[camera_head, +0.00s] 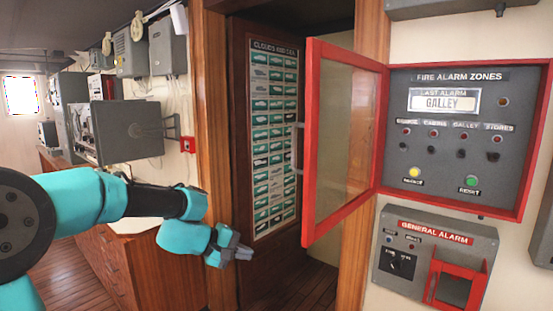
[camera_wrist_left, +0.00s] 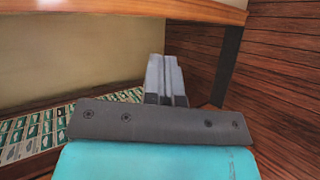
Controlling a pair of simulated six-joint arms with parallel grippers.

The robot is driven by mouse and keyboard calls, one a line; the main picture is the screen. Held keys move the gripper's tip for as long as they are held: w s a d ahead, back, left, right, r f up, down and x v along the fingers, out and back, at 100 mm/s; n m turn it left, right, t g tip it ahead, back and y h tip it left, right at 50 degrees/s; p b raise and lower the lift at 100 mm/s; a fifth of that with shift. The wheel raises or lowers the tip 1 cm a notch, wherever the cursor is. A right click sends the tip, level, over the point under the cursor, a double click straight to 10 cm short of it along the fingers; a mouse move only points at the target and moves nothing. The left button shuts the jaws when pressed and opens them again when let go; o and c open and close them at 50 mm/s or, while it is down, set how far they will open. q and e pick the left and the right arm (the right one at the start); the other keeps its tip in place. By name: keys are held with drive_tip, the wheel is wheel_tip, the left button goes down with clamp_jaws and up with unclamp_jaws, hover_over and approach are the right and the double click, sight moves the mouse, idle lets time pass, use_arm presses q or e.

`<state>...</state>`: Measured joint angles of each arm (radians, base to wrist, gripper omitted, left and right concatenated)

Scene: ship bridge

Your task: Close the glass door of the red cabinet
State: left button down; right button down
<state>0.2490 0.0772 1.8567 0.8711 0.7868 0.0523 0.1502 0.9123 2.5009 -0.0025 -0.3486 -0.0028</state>
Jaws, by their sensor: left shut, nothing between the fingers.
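The red cabinet (camera_head: 527,143) is on the wall at the right in the head view, with a grey panel headed "FIRE ALARM ZONES" inside. Its glass door (camera_head: 343,140) has a red frame and stands open, swung out to the left from the hinge side at the cabinet's left edge. My left gripper (camera_head: 243,252) is shut and empty, to the left of the door and lower than its bottom edge, apart from it. In the left wrist view its closed fingers (camera_wrist_left: 165,80) show with nothing in them. My right gripper is not in view.
A grey general alarm box (camera_head: 440,226) with a small red cover is below the cabinet. A doorway with wooden posts (camera_head: 213,130) and a poster (camera_head: 274,130) are behind my left gripper. Grey wall equipment (camera_head: 122,130) is at the left.

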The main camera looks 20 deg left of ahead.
use_arm(q)
drive_tip(key=s+r+m+t+h, duration=0.1)
drive_tip(key=s+r, duration=0.2)
drive_tip(key=r, duration=0.6)
drive_tip(key=s+r+m+t+h, duration=0.1)
drive_tip(key=s+r, duration=0.3)
drive_tip(key=r, duration=0.5)
drive_tip(key=s+r+m+t+h, duration=0.1)
drive_tip(key=s+r+h, duration=0.2)
drive_tip(key=r, duration=0.6)
drive_tip(key=shift+s+r, duration=0.35)
drive_tip(key=shift+s, duration=0.1)
drive_tip(key=s+d+x, duration=0.1)
drive_tip(key=s+x, duration=0.1)
drive_tip(key=x, duration=1)
drive_tip(key=shift+w+d, duration=0.15)
drive_tip(key=shift+d, duration=0.55)
drive_tip(key=shift+d, duration=0.2)
